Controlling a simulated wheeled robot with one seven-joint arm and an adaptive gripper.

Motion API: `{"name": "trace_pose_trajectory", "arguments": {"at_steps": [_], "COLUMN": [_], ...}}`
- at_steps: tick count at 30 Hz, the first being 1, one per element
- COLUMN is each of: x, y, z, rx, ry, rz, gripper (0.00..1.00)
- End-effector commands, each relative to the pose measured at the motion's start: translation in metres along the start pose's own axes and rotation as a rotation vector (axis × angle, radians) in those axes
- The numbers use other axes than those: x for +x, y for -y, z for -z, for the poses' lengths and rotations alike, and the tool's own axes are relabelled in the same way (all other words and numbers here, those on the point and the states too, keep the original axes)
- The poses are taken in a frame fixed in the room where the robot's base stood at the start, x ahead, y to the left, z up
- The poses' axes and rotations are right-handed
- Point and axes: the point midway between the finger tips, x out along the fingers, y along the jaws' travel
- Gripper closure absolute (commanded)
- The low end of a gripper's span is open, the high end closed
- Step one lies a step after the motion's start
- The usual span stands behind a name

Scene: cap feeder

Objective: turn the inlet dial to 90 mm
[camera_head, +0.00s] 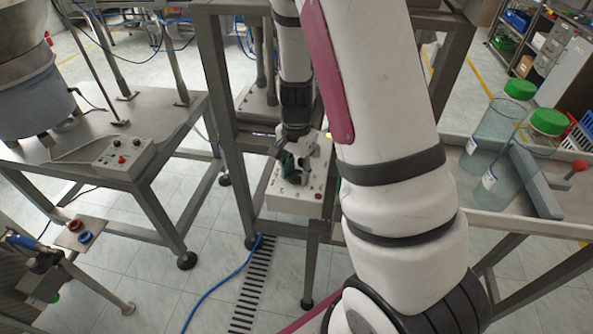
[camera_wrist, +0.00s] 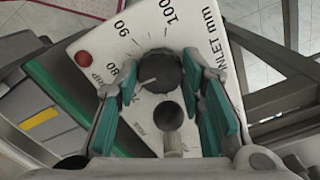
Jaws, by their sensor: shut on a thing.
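The inlet dial (camera_wrist: 160,72) is a round black knob on a white panel (camera_wrist: 90,38) marked "INLET mm", with 80, 90 and 100 printed around it. A pale pointer line shows on the dial's lower left side, on the 80 side of the scale; the exact reading is unclear. My gripper (camera_wrist: 159,80), with green-padded fingers, is shut on the dial, one finger on each side. In the head view my gripper (camera_head: 292,160) is over the white control box (camera_head: 290,204), and the dial is hidden there.
Metal frame legs (camera_head: 312,255) stand near the box. Clear jars with green lids (camera_head: 549,121) stand on the right bench.

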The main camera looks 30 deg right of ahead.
Motion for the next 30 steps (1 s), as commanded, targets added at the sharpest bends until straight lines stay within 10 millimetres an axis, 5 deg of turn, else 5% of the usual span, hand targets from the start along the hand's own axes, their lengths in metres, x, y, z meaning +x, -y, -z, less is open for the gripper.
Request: {"name": "trace_pose_trajectory", "arguments": {"at_steps": [4,5,7,20,30], "x": [-0.001,-0.001,-0.001,-0.010,-0.074], "y": [0.001,0.001,0.001,0.001,0.002], "z": [0.002,0.002,0.002,0.001,0.001], "rx": [0.000,0.000,0.000,-0.001,-0.003], "ry": [-0.004,-0.004,-0.003,-0.002,-0.003], "rz": [0.004,0.004,0.004,0.004,0.007], "gripper": [0.92,0.58,0.44,0.44,0.44]}}
